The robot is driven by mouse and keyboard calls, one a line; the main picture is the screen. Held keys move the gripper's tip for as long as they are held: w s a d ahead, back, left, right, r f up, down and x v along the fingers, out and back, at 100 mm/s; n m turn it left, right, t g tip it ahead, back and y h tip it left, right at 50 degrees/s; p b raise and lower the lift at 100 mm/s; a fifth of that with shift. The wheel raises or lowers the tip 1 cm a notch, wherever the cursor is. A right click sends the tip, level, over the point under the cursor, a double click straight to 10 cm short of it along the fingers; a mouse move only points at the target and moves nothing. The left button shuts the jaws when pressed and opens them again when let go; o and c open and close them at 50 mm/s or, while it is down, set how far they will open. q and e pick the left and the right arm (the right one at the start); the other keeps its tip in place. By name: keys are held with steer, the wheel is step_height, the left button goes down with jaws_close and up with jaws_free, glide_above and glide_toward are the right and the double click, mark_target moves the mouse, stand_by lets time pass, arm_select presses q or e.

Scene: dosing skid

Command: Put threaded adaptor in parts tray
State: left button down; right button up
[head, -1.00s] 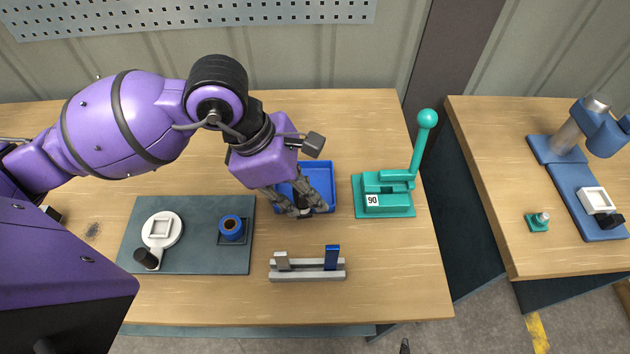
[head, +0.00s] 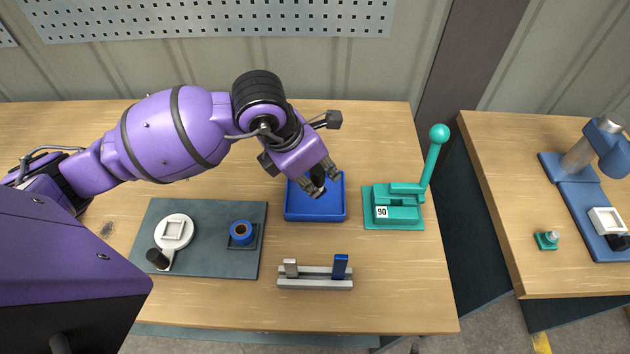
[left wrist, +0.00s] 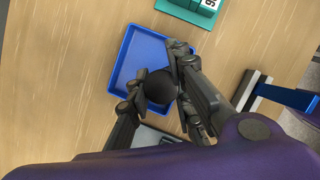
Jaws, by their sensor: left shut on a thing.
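My left gripper (head: 324,183) is shut on a dark round part (head: 317,181), which looks like the threaded adaptor. In the left wrist view, the part (left wrist: 160,87) shows as a black disc between both fingers, and its underside is hidden. The blue parts tray (head: 300,213) lies on the bench under the gripper. The held part appears above the back half of the tray; its exact height is hard to tell. The tray (left wrist: 122,75) looks empty where visible in the left wrist view. My right gripper is not in view.
A green lever press (head: 393,213) marked 90 stands right of the tray. A grey rack (head: 315,283) with two upright pieces is in front. A dark mat (head: 210,265) at left carries a white round fixture (head: 173,231) and a blue ring (head: 241,232). Bench behind the tray is clear.

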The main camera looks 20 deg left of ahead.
arm_select(q)
steer(key=w+f, duration=0.1)
steer(key=f, duration=0.1)
steer(key=w+a+f, duration=0.1)
steer(key=w+f, duration=0.1)
steer(key=shift+a+f, duration=0.2)
steer(key=shift+f, duration=1.45)
steer(key=c, duration=1.6)
jaws_free()
steer(key=shift+f, duration=0.15)
steer(key=shift+o, duration=0.2)
steer(key=v, duration=1.2)
